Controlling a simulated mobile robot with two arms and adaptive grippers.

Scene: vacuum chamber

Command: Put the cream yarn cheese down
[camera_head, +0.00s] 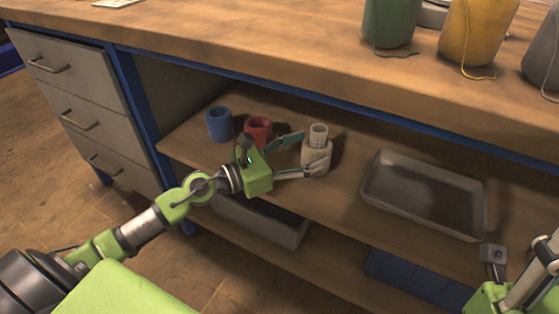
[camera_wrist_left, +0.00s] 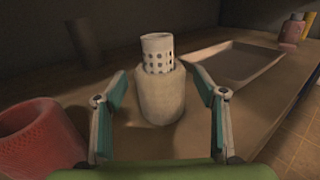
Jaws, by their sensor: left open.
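The cream yarn cheese (camera_head: 317,157) stands upright on the shelf under the worktop, its perforated tube sticking up from the top. It also stands upright in the left wrist view (camera_wrist_left: 161,95). My left gripper (camera_head: 297,154) is open, with one finger to each side of the cream yarn cheese. In the left wrist view both fingers (camera_wrist_left: 161,112) show clear gaps to the yarn. My right gripper (camera_head: 493,256) shows only in part at the lower right edge, and its jaws cannot be made out.
A red cheese (camera_head: 258,130) and a blue one (camera_head: 219,124) stand left of the cream one. A shallow grey tray (camera_head: 417,218) lies to the right on the shelf. The worktop (camera_head: 230,40) overhangs the shelf, with green (camera_head: 388,22) and yellow (camera_head: 470,38) yarn cones on top.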

